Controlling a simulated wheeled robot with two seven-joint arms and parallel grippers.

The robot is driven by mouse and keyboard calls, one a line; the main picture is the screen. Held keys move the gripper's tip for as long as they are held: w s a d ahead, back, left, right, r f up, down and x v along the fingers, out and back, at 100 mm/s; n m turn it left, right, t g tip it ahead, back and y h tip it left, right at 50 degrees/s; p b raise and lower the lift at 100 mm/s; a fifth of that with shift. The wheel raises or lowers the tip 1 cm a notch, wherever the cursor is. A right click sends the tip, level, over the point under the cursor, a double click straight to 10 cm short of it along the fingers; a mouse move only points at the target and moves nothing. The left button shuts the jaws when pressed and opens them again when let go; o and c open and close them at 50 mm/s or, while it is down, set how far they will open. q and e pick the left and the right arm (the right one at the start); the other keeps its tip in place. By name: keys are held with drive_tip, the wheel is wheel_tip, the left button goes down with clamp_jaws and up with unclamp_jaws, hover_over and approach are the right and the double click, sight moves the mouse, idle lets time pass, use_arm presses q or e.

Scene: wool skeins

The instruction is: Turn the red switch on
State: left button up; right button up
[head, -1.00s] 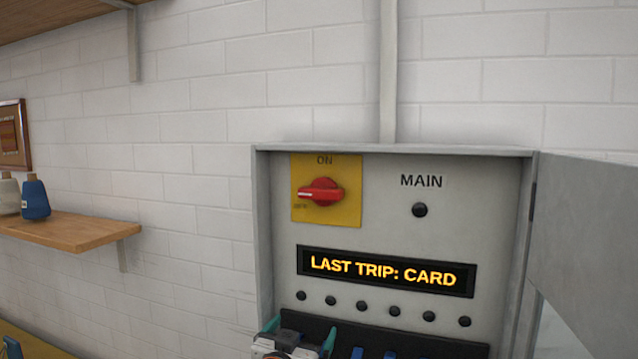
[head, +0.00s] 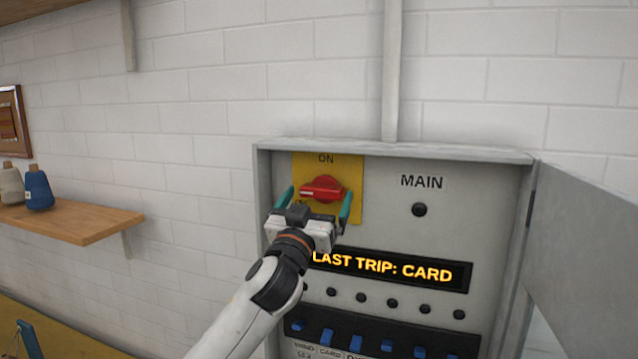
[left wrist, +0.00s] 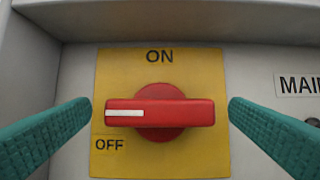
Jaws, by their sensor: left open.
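The red switch (head: 321,188) is a rotary knob on a yellow plate (head: 353,168) at the upper left of the grey panel. In the left wrist view the red switch (left wrist: 178,112) lies level, its white mark pointing left, just above the word OFF; ON is printed above it. My left gripper (head: 318,200) is open in front of the knob. Its teal fingers stand to the left and right of the knob, with gaps on both sides in the left wrist view (left wrist: 159,108). My right gripper is not in view.
The grey cabinet (head: 262,190) has its door (head: 590,240) swung open to the right. A dark MAIN lamp (head: 419,210), a lit display (head: 400,268) reading LAST TRIP: CARD and blue breakers (head: 356,342) share the panel. A wooden shelf (head: 90,220) with yarn cones is at left.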

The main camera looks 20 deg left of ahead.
use_arm(q)
drive_tip(key=shift+x, duration=1)
drive_tip(key=shift+f, duration=0.1)
drive_tip(key=shift+c, duration=0.2)
drive_tip(key=c, duration=1)
drive_tip(key=shift+o, duration=0.2)
